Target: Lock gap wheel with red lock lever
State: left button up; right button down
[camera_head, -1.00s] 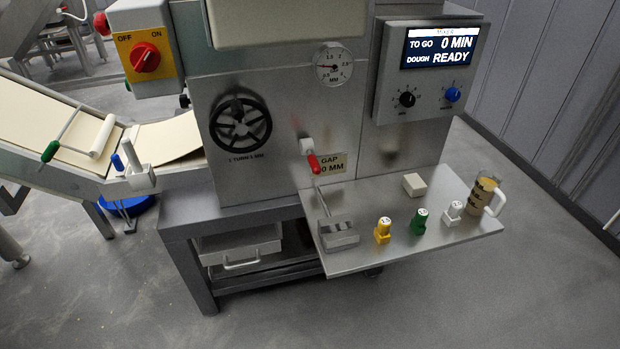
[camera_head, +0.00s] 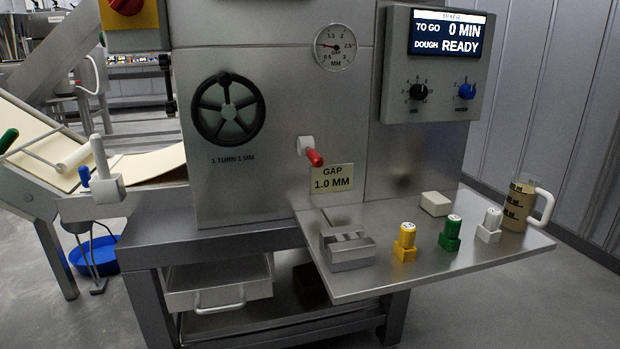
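The black gap wheel (camera_head: 228,108) is a spoked handwheel on the machine's steel front panel, with "1 TURN 1 MM" printed under it. The red lock lever (camera_head: 314,157) sits to its right on a pale hub (camera_head: 305,146) and points down and to the right, with its tip toward the viewer. A label (camera_head: 332,178) beside it reads "GAP 1.0 MM". The round gap dial (camera_head: 335,47) is above the lever, its needle pointing left. Neither of my grippers shows in the head view.
A steel shelf (camera_head: 350,285) juts out below the lever, bearing a metal block (camera_head: 347,250), yellow, green and white stamps, a pale block (camera_head: 435,203) and a jug (camera_head: 516,208). A display box (camera_head: 435,65) hangs upper right. A dough conveyor (camera_head: 40,150) is at left.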

aim_at(305, 145)
jog(key=z, duration=0.45)
jog(key=k, duration=0.6)
jog(key=z, duration=0.85)
jog(key=i, duration=1.2)
jog(key=u, duration=0.75)
